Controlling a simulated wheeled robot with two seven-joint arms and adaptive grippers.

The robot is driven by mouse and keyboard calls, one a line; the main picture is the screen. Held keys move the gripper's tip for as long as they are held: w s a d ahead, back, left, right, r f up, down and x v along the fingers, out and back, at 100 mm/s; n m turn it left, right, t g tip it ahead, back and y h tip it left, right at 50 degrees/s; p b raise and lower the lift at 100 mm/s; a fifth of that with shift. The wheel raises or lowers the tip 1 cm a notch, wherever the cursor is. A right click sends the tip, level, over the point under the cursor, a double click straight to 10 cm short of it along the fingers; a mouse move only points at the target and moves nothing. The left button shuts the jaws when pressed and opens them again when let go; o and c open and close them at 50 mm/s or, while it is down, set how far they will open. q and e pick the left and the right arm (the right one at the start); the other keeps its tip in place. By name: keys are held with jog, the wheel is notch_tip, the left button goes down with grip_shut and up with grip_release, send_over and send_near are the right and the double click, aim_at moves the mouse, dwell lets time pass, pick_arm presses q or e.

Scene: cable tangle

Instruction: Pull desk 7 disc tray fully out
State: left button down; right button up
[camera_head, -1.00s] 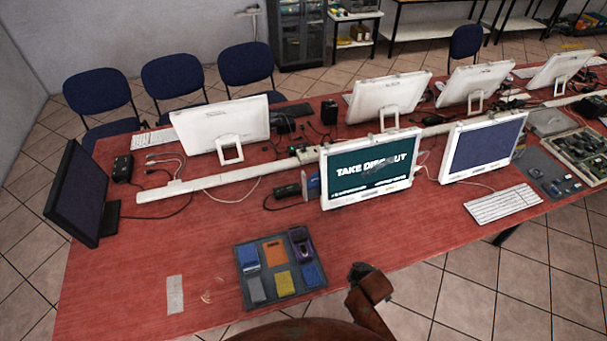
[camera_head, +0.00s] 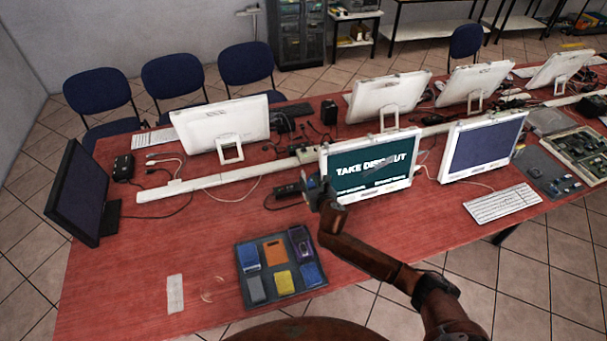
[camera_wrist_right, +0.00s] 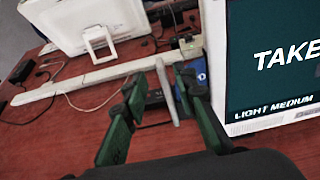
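The desk computer (camera_head: 368,170) has a white frame and a lit screen reading "TAKE DISC OUT". It also shows at the right of the right wrist view (camera_wrist_right: 270,70). A thin grey upright strip (camera_wrist_right: 166,88), which looks like the disc tray's edge, stands beside its left side. A blue patch (camera_wrist_right: 198,72) shows behind my fingers. My right gripper (camera_head: 318,190) is at the computer's left side. In the wrist view its green fingers (camera_wrist_right: 160,85) are apart, with the strip between them; I cannot tell whether they touch it. My left gripper is not in view.
A grey tray (camera_head: 280,268) of coloured blocks lies on the red table (camera_head: 130,240). A white cable rail (camera_head: 220,178) and loose cables lie behind my gripper. Another monitor (camera_head: 484,148) and keyboard (camera_head: 502,204) stand to the right. The table's front left is mostly clear.

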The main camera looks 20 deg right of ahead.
aim_at(304, 175)
jog(key=b+x, duration=0.1)
jog(key=x, duration=0.6)
jog(key=shift+w+f, duration=0.15)
jog(key=shift+c, duration=0.2)
grip_shut()
dwell(0.4)
